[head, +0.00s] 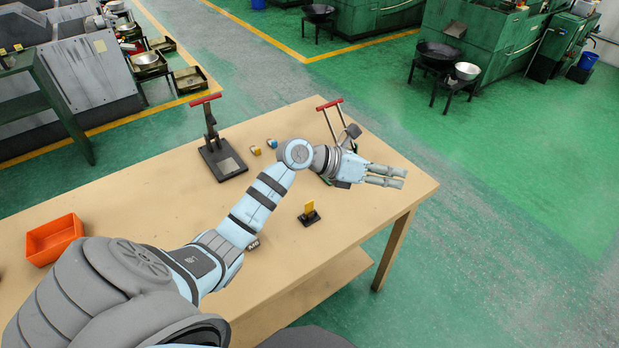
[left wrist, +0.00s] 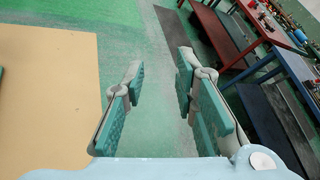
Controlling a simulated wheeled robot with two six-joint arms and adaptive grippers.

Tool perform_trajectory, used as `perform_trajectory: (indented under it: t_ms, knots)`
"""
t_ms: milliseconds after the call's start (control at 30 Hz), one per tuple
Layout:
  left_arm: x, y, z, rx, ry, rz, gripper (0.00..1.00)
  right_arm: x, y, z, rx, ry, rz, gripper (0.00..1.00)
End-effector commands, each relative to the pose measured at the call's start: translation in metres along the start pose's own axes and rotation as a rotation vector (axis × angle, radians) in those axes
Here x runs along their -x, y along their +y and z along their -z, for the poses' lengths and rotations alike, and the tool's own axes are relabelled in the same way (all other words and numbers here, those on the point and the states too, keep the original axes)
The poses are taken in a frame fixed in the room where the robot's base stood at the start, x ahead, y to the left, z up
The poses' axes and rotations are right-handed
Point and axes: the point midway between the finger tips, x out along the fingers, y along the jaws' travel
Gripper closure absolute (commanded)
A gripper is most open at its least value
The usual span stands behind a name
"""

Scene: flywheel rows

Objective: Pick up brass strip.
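The brass strip (head: 309,208) shows in the head view as a small yellow upright plate in a small black stand on the tan table, near its front edge. My left gripper (head: 401,177) is above the table's right end, to the right of and beyond the strip, well apart from it. In the left wrist view its two green-padded fingers (left wrist: 160,80) are spread with nothing between them. The brass strip does not show in the left wrist view. My right gripper is not in view.
On the table (head: 285,245), a black press with a red handle (head: 222,160) stands at the back. A second red-handled tool (head: 330,104) is partly hidden behind my left wrist. Small blue-and-yellow pieces (head: 271,143) lie between them. An orange bin (head: 54,239) sits at the left.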

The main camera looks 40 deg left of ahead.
Motion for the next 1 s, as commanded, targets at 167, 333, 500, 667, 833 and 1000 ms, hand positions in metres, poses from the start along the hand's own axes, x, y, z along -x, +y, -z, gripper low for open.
perform_trajectory:
  t_ms: [167, 333, 500, 667, 833, 1000]
  knots:
    - [0.098, 0.111, 0.046, -0.12, 0.71, -0.406, 0.74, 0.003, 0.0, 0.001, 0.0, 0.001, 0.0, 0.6]
    - [0.151, 0.13, 0.06, -0.045, 0.931, -0.529, 0.74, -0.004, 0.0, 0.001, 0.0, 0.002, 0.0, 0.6]
    - [0.134, 0.146, 0.091, -0.042, 0.938, -0.531, 0.74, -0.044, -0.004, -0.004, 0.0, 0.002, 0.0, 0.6]
    - [0.114, 0.165, 0.123, -0.042, 0.936, -0.529, 0.74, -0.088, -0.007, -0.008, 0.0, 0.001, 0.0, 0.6]
    - [0.105, 0.171, 0.134, -0.042, 0.935, -0.53, 0.74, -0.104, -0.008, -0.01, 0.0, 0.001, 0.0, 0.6]
    - [0.086, 0.177, 0.156, -0.042, 0.937, -0.527, 0.74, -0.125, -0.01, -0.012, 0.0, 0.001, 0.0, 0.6]
